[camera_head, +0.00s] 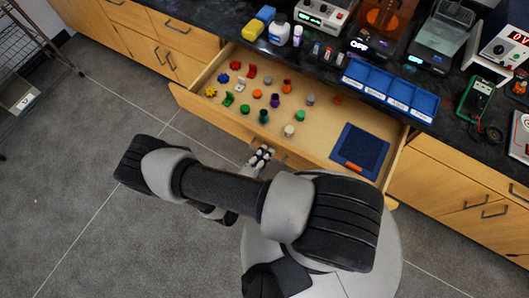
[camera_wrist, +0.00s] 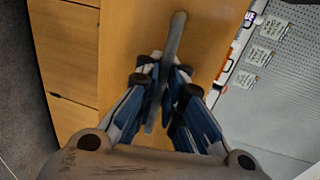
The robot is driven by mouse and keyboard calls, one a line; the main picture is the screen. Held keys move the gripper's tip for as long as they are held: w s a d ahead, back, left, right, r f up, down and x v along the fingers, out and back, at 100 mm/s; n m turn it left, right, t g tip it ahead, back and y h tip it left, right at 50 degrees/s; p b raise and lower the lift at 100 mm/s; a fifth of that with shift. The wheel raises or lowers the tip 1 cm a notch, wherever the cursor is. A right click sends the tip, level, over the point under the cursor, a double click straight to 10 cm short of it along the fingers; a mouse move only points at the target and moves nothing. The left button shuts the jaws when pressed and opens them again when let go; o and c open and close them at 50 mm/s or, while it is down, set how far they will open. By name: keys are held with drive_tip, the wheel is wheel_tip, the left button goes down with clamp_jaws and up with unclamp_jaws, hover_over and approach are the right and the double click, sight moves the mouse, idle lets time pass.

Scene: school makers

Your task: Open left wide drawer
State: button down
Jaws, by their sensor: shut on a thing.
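The wide wooden drawer (camera_head: 225,114) is pulled far out from under the dark counter in the head view. Its inside shows, with several small coloured parts on the left and middle and a blue mat (camera_head: 360,151) on the right. My gripper (camera_head: 262,156) is at the middle of the drawer's front. In the wrist view my gripper (camera_wrist: 163,75) is shut on the grey bar handle (camera_wrist: 176,32), which runs between the fingers. The drawer's wooden front (camera_wrist: 130,40) is behind the handle. My arm hides part of the floor in front of the drawer.
A blue divided tray (camera_head: 390,90) and several instruments stand on the dark counter. Shut cabinets (camera_head: 455,190) lie to the right, and more (camera_head: 150,40) to the left. A wire rack (camera_head: 25,50) stands at the far left. The grey floor (camera_head: 70,180) at left is clear.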

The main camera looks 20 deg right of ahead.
drive_tip(key=shift+w+r, duration=0.1)
drive_tip(key=shift+r, duration=0.05)
drive_tip(key=c, duration=2)
unclamp_jaws()
drive_tip(key=v, duration=1.2)
